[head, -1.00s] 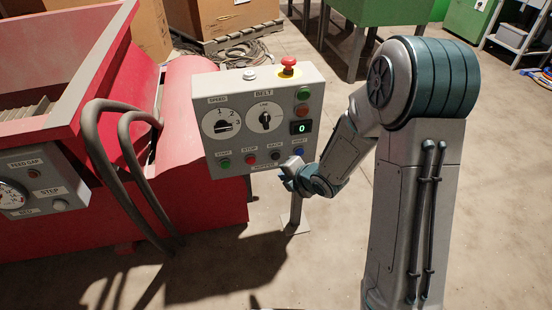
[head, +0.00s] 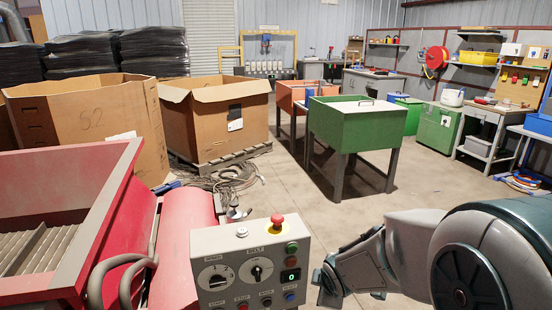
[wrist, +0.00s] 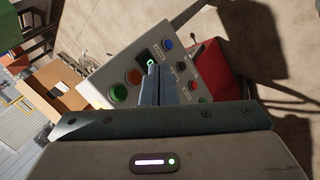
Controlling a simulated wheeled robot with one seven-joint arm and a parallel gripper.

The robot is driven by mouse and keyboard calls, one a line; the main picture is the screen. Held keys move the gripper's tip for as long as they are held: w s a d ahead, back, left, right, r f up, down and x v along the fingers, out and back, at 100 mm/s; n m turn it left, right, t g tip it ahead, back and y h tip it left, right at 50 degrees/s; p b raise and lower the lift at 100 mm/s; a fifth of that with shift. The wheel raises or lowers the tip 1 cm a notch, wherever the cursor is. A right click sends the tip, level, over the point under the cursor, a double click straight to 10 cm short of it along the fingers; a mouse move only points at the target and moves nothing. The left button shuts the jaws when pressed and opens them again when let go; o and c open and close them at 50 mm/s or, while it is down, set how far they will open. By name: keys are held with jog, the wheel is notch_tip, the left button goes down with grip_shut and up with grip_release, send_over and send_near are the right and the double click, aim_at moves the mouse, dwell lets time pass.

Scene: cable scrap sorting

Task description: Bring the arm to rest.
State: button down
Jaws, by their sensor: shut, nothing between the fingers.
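My gripper (wrist: 168,72) is shut and empty in the wrist view, its two fingers together in front of the control panel. In the head view my arm comes in from the lower right, and my gripper (head: 322,284) is just right of the panel. The panel is tilted in the wrist view (wrist: 105,82). I cannot tell the exact gap between fingers and panel; no contact is visible.
A red machine with a hopper (head: 112,222) stands left of the panel. Behind are cardboard boxes (head: 208,120), a coil of cable (head: 225,180) on the floor and a green bin (head: 355,124) on legs. Open floor (head: 345,218) lies beyond my arm.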

jog(key=s+d+r+m+g+p, duration=0.1)
jog(key=s+r+m+g+p, duration=0.1)
jog(key=s+r+m+p, duration=0.5)
jog(key=s+d+r+m+g+p, duration=0.1)
jog(key=s+r+m+g+p, duration=0.1)
jog(key=s+r+m+p, duration=0.5)
jog(key=s+r+m, duration=0.1)
jog(key=s+r, duration=0.3)
jog(key=r, duration=0.6)
jog(key=shift+d+r+p, duration=0.2)
jog(key=shift+d+p, duration=0.1)
jog(key=shift+d, duration=0.05)
jog(key=shift+a, duration=0.1)
